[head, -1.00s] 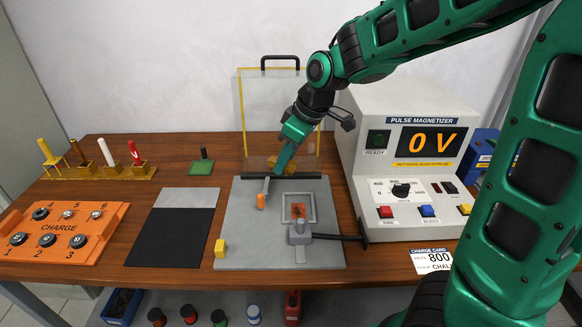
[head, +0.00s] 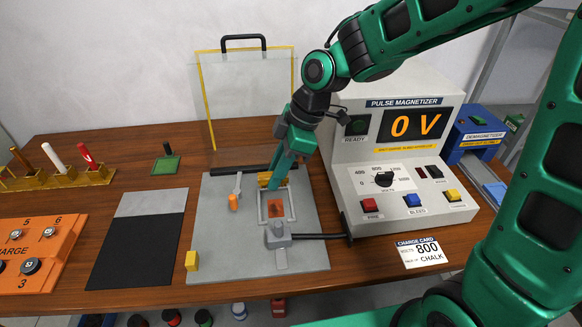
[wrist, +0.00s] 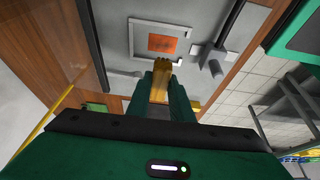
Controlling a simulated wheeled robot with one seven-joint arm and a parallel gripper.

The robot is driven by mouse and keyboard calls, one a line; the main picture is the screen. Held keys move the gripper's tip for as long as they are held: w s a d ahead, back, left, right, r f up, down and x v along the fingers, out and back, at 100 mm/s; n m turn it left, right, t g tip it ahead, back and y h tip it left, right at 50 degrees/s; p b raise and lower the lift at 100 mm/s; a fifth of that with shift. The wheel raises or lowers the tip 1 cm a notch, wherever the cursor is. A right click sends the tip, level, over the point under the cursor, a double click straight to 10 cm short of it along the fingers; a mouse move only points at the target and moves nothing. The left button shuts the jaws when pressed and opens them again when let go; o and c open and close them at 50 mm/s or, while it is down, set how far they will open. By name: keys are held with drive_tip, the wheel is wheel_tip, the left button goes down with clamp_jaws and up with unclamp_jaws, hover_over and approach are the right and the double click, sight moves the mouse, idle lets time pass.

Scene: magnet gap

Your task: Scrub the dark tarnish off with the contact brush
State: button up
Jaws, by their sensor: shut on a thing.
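My gripper (head: 276,181) is shut on the contact brush, whose yellow-brown body (wrist: 160,84) shows between the fingers in the wrist view. In the head view the brush (head: 264,179) is mostly hidden by the fingers. An orange-copper pad (head: 277,208) with a dark patch sits inside a grey square frame on the grey plate. It also shows in the wrist view (wrist: 162,45). The dark tarnish (head: 277,209) is on this pad. The brush is at the back side of the frame; I cannot tell whether it touches the pad.
A grey clamp block (head: 277,236) with a black handle stands in front of the frame. The pulse magnetizer (head: 405,150) reads 0 V at the right. A clear yellow-edged shield (head: 206,100) stands behind.

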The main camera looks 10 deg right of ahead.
drive_tip(key=shift+w+d, duration=0.15)
drive_tip(key=shift+f, duration=0.1)
drive_tip(key=shift+f, duration=1.9)
